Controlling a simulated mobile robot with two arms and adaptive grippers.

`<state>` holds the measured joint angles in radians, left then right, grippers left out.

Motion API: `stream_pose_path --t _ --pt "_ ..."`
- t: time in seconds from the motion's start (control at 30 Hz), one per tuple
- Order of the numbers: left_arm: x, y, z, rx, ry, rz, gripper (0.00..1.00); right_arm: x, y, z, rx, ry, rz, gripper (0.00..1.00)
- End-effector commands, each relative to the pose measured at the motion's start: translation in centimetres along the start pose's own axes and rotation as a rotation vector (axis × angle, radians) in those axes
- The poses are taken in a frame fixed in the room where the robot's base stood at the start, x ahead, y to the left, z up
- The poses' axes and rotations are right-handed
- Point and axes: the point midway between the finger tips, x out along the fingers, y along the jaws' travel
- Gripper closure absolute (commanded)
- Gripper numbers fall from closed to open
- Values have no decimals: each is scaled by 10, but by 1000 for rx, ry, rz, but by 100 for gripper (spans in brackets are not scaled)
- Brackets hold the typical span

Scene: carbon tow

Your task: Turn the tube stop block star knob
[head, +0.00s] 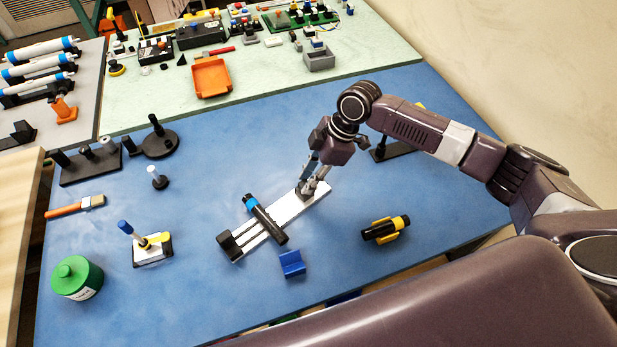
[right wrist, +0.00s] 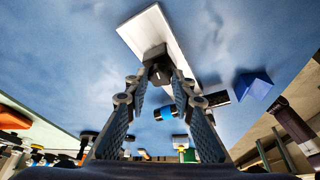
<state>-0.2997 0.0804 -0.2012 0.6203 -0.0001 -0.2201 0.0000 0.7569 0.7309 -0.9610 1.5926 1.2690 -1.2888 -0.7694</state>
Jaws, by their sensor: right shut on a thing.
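The tube stop block fixture is a white grooved base (head: 289,208) lying diagonally on the blue table. A dark tube with a blue band (head: 264,219) lies across it, and a black block (head: 230,245) stands at its lower left end. My right gripper (head: 313,187) is at the upper right end of the base. In the right wrist view its fingers (right wrist: 159,78) are closed on a small dark part, apparently the star knob (right wrist: 158,60), by the white base (right wrist: 150,28). The fingers partly cover it, so its shape is unclear. My left gripper is not in view.
A blue block (head: 291,264) and a black-yellow tool (head: 385,229) lie near the fixture. A white stand with a blue-handled tool (head: 150,250), a green jar (head: 77,278) and a brush (head: 75,206) are to the left. The blue table around the fixture is mostly clear.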

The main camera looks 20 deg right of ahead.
Motion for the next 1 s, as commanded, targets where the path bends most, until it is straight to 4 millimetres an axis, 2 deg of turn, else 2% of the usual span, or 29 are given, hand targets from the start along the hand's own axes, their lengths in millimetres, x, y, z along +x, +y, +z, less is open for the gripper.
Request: stream_pose_path --t 0.8,0.83,1.0 --pt "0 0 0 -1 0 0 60 0 0 0 1 -1 1 100" --pt "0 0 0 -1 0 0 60 0 0 0 1 -1 1 75" --pt "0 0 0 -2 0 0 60 0 0 0 1 -1 1 59"
